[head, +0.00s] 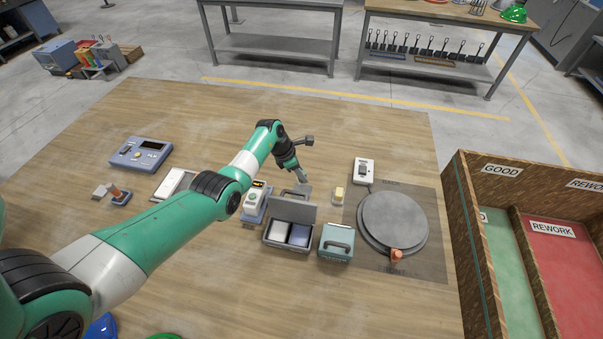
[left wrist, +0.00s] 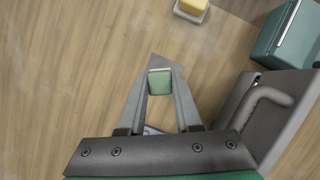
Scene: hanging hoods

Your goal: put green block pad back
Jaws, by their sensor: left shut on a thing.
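My left gripper (head: 302,178) reaches over the table behind the open grey case (head: 287,247). In the left wrist view the gripper (left wrist: 160,80) is shut on the green block pad (left wrist: 160,84), which sits between its fingertips. The pad cannot be made out in the head view. The open case shows a white pad and a blue pad inside, with its lid standing up at the back. The case's lid and handle (left wrist: 262,105) show right of the fingers in the left wrist view. My right gripper is in neither view.
A teal case (head: 336,243) stands right of the grey case. A yellow block (head: 339,194) on a pale base stands behind it. A round turntable (head: 393,222) and a switch box (head: 363,171) are to the right. Bare wood lies around the gripper.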

